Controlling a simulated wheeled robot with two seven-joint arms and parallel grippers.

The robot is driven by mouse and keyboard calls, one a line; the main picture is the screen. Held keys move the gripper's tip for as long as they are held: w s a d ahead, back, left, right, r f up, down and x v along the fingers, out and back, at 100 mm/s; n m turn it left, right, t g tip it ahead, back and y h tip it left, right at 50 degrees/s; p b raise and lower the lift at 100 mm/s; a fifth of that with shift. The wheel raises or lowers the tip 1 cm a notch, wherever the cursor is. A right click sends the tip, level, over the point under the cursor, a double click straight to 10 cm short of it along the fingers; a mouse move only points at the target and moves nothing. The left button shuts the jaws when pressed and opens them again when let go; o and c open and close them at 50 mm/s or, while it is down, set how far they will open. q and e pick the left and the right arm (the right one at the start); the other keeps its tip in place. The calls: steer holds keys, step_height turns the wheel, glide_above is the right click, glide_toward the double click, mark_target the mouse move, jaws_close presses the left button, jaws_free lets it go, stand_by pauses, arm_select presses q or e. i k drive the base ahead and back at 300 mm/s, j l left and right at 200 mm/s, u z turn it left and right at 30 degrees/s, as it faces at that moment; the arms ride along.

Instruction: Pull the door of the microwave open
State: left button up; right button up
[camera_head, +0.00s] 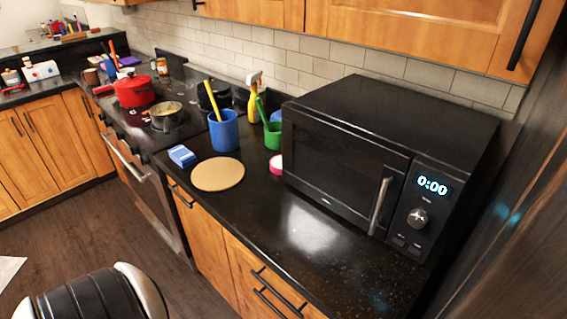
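The black microwave (390,150) stands on the dark countertop at the right, against the tiled wall. Its door (335,170) is shut and faces the front of the counter. A vertical silver handle (380,206) is on the door's right side. Right of the handle is the control panel with a lit display (432,186) reading 0:00 and a round knob (417,218). Neither of my grippers shows in the head view, so whether they are open or shut is hidden.
The countertop (310,235) is clear before the microwave. A round tan board (217,174), blue cup (223,131), green cup (273,135) and yellow spray bottle (254,100) stand left of it. A red pot (134,91) is on the stove. A dark tall panel (520,220) bounds the right.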

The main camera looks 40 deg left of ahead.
mark_target(360, 176)
steer(key=u, duration=1.05)
steer(key=j+z, duration=0.1)
steer(key=z, duration=0.35)
